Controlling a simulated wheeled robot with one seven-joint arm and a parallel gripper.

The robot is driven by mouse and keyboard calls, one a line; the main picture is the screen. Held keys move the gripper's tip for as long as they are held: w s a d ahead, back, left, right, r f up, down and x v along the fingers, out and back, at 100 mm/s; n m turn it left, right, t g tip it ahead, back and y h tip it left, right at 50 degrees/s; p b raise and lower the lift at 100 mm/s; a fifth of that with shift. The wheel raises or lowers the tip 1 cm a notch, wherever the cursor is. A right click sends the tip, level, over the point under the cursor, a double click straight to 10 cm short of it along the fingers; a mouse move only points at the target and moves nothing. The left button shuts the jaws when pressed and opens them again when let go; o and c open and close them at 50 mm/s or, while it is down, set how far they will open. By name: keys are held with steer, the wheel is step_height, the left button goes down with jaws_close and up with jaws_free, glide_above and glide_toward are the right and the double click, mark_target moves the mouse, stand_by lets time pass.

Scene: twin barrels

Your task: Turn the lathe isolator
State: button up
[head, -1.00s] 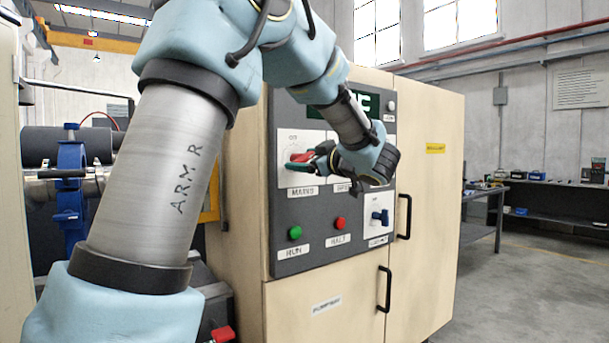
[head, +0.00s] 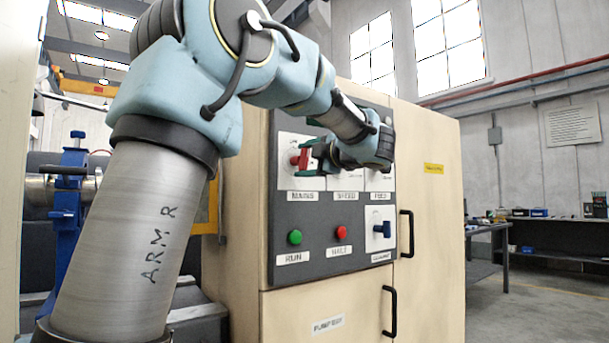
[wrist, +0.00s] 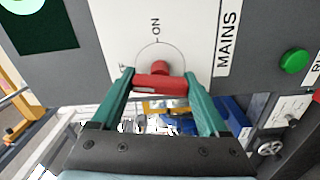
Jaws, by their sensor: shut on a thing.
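The isolator is the red handle (head: 304,159) on the white MAINS plate (head: 287,148) at the upper left of the grey panel. In the wrist view the red handle (wrist: 160,84) lies as a bar between my two green fingers, on a red hub in a marked circle. My gripper (wrist: 160,78) is shut on it, one finger at each end. The ON mark is square to the bar; another mark by the left fingertip is mostly hidden. In the head view my gripper (head: 317,157) comes from the right and covers part of the panel.
Below are a green RUN button (head: 295,237) and a red HALT button (head: 341,232). A cabinet door handle (head: 406,233) sticks out further right. A blue machine part (head: 70,200) stands left. The floor at right is clear.

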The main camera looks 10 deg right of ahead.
steer(key=shift+f+n+b, duration=0.15)
steer(key=shift+n+b, duration=0.8)
steer(key=shift+n, duration=0.05)
steer(key=o, duration=1.2)
steer(key=shift+o, duration=0.2)
steer(key=b+v, duration=0.1)
steer(key=v, duration=0.9)
steer(key=shift+s+d, duration=0.2)
steer(key=shift+s, duration=0.15)
